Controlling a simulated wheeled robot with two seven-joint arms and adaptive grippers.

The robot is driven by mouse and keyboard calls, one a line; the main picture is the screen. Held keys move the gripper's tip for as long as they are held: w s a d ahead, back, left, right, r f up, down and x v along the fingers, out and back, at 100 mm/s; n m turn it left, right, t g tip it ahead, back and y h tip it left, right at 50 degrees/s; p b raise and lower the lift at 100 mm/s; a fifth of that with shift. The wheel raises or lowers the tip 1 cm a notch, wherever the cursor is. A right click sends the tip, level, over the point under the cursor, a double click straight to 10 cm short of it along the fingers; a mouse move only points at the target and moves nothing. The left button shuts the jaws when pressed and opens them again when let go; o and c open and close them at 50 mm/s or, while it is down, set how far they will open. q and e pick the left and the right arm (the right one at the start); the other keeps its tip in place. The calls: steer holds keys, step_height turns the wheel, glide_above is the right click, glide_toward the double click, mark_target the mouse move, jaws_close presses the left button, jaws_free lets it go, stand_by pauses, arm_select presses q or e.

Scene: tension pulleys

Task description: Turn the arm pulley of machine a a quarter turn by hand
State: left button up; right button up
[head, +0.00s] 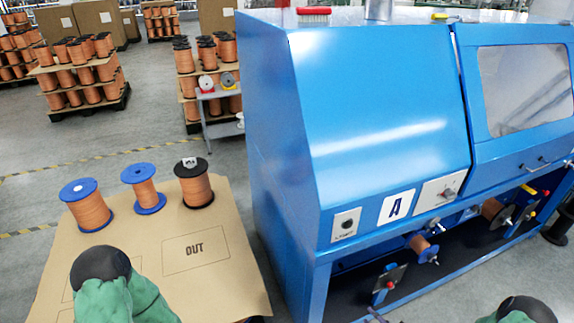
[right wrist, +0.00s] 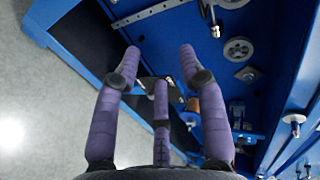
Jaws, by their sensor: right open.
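Machine a (head: 375,95) is the big blue cabinet with the "A" plate, with an open bay below. My right gripper barely shows at the bottom edge of the head view (head: 375,316). In the right wrist view its purple fingers (right wrist: 160,75) are spread, with nothing held between them. They point into the blue bay. A grey spoked pulley wheel (right wrist: 238,49) is beyond the right fingertip, apart from it. Another grey wheel (right wrist: 232,3) is cut by the top edge. I cannot tell which one is the arm pulley. A dark plate (right wrist: 150,84) is partly hidden behind the fingers.
A copper spool (head: 420,246) sits on a spindle under the cabinet, and a small plate with a red knob (head: 390,280) is below it. Several spools stand on the brown "OUT" table (head: 225,215) at left. Spool pallets (head: 85,75) stand behind; grey floor lies between.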

steer(key=s+a+f+n+g, duration=0.2)
steer(key=a+n+g, duration=0.1)
steer(key=a, duration=0.5)
steer(key=s+a+f+n+g, duration=0.1)
steer(key=a+n+g, duration=0.2)
steer(key=a, duration=0.4)
steer(key=s+a+r+n+g, duration=0.1)
steer(key=s+a+n+g, duration=0.4)
steer(key=s+a, duration=0.4)
steer(key=s+g, duration=0.1)
steer(key=s, duration=0.2)
steer(key=shift+s+r+g+p, duration=0.2)
steer(key=shift+s+g+p, duration=0.1)
steer(key=shift+s+p, duration=0.05)
